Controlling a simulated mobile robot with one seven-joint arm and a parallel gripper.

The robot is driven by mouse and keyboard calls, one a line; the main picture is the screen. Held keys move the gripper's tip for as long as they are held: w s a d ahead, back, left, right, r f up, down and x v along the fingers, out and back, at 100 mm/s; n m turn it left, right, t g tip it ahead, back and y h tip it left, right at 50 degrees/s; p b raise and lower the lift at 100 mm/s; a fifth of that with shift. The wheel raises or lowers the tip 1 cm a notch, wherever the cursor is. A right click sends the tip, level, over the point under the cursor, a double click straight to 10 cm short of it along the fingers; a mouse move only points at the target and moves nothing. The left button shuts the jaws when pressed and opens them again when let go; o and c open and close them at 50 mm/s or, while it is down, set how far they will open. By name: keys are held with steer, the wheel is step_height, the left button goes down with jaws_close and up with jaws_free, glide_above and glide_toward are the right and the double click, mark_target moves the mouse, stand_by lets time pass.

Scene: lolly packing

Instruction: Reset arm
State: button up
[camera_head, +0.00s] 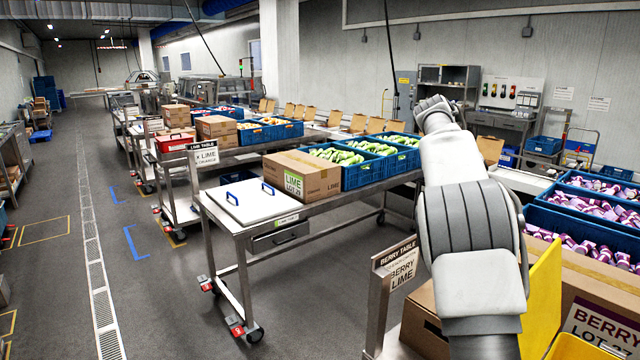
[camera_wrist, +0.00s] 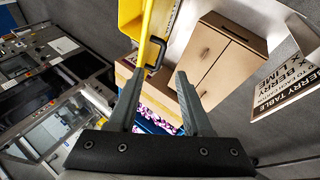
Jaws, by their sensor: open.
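My arm rises at the right of the head view, in front of the berry table. My gripper (camera_wrist: 158,100) shows in the wrist view with its two grey fingers spread apart and nothing between them. Beyond the fingers are a closed cardboard box (camera_wrist: 222,62), a yellow bin (camera_wrist: 145,25) with a black handle, and purple-wrapped lollies (camera_wrist: 160,115), partly hidden by the fingers. In the head view the gripper's fingers cannot be made out.
The lime table (camera_head: 236,226) holds a white lid board (camera_head: 243,200), a LIME box (camera_head: 300,172) and blue crates (camera_head: 362,175) of green lollies. Blue crates of purple lollies (camera_head: 600,205) and a BERRY box (camera_head: 590,300) stand at right. The left aisle floor (camera_head: 60,270) is clear.

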steer(key=s+a+n+t+y+b, duration=0.1)
steer(key=s+a+n+t+y, duration=0.1)
steer(key=s+a, duration=0.45)
steer(key=s+a+n+t+y+b, duration=0.1)
steer(key=s+a+n+t+y, duration=0.2)
steer(key=s, duration=0.7)
steer(key=s+a+f+n+t+b, duration=0.1)
steer(key=s+a+f, duration=0.4)
steer(key=s, duration=0.3)
steer(key=s+a+f+n+t+y, duration=0.1)
steer(key=s+a+f, duration=0.4)
steer(key=s, duration=0.3)
steer(key=shift+a+f+b, duration=0.3)
steer(key=shift+a+b, duration=0.05)
steer(key=shift+a, duration=0.1)
steer(key=shift+w+a, duration=0.1)
